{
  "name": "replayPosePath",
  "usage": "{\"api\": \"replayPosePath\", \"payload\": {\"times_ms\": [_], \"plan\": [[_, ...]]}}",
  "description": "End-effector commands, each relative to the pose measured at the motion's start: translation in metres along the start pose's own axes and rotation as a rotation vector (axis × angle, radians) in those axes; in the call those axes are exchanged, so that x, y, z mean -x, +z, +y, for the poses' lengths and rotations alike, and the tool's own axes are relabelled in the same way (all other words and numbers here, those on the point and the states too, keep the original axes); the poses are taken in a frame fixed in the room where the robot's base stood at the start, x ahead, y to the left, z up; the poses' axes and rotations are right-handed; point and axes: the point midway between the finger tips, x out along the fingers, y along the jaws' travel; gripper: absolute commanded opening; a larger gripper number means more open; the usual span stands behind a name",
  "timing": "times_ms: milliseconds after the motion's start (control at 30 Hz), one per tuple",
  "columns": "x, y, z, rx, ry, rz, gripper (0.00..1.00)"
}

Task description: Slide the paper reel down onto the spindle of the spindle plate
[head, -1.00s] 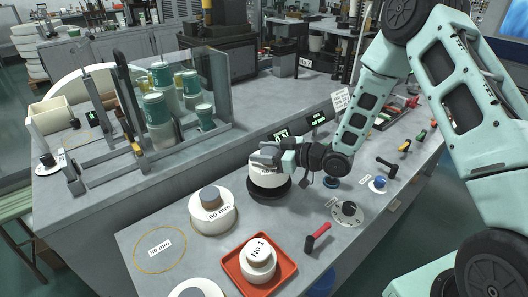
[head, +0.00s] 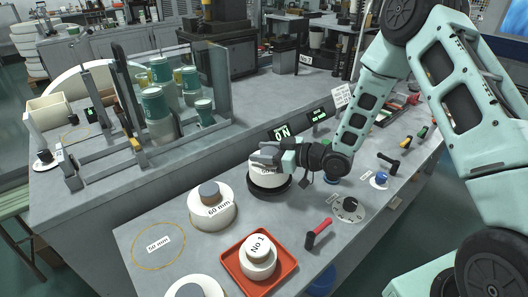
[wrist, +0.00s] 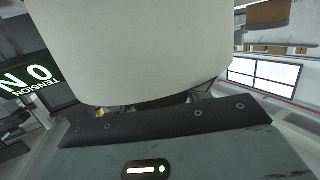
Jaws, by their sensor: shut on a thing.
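The white paper reel (head: 262,179) is upright over the round black spindle plate (head: 271,192) in the head view. My gripper (head: 268,157) is shut on the upper part of the reel. The spindle is hidden, and the reel's lower edge is at or just above the plate; I cannot tell whether they touch. In the wrist view the pale side of the reel (wrist: 130,50) fills the upper middle, just beyond the dark gripper edge.
A white reel marked 60 mm (head: 206,212) stands left of the plate. A red tray (head: 234,263) with a white stepped piece is in front. A red-handled lever (head: 319,233) and a dial (head: 348,208) are at right. The 50 mm ring (head: 139,262) is empty.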

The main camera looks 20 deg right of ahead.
Motion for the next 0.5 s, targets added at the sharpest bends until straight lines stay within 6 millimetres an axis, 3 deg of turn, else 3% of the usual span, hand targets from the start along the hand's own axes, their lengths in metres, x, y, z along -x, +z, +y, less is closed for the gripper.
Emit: {"api": "replayPosePath", "payload": {"times_ms": [500], "plan": [[-0.0021, 0.0085, 0.0001, 0.001, 0.000, 0.002, 0.13]]}}
